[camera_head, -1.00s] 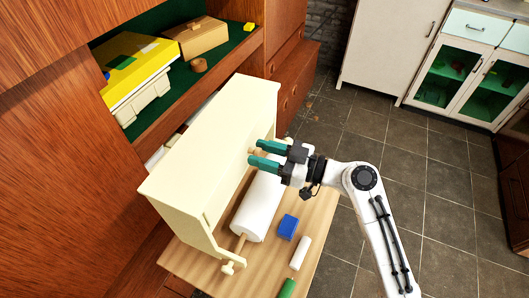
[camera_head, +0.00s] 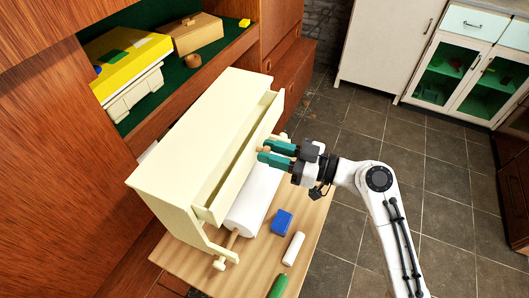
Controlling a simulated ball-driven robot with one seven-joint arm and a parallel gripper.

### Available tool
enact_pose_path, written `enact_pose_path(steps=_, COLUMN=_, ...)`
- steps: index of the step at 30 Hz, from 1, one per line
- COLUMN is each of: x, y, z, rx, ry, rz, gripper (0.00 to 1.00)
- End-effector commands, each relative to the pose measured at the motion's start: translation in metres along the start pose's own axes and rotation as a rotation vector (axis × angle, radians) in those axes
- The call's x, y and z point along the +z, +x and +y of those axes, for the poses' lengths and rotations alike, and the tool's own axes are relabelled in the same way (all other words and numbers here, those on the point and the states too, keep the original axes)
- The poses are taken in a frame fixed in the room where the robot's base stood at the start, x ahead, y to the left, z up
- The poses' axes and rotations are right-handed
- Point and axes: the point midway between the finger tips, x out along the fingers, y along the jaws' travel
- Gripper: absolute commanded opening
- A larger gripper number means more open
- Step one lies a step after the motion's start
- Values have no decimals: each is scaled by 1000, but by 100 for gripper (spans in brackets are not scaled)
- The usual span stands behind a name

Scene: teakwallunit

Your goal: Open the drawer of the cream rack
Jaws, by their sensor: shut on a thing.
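The cream rack (camera_head: 195,135) stands on a wooden surface against the teak wall unit. Its long drawer (camera_head: 215,208) is pulled partly out toward my arm, and the open top shows the inside. My gripper (camera_head: 264,151) has green fingers and is at the drawer's front face, shut on a small brown knob (camera_head: 265,148). The fingers partly hide the knob. A white paper roll (camera_head: 256,200) lies on a wooden rod under the drawer, partly hidden by it.
A blue block (camera_head: 281,222), a white cylinder (camera_head: 293,248) and a green cylinder (camera_head: 278,286) lie on the wooden top (camera_head: 252,262) in front of the rack. A shelf behind holds a yellow-lidded box (camera_head: 125,62) and a brown box (camera_head: 192,34). Open tiled floor lies to the right.

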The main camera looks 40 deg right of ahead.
Motion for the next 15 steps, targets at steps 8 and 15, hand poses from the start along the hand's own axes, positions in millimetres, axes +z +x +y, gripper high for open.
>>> enact_pose_path(steps=8, x=1, y=-43, z=0, rx=5, ry=-1, rz=1, gripper=0)
enact_pose_path(steps=15, x=0, y=-43, z=-1, rx=3, ry=0, rz=1, gripper=34)
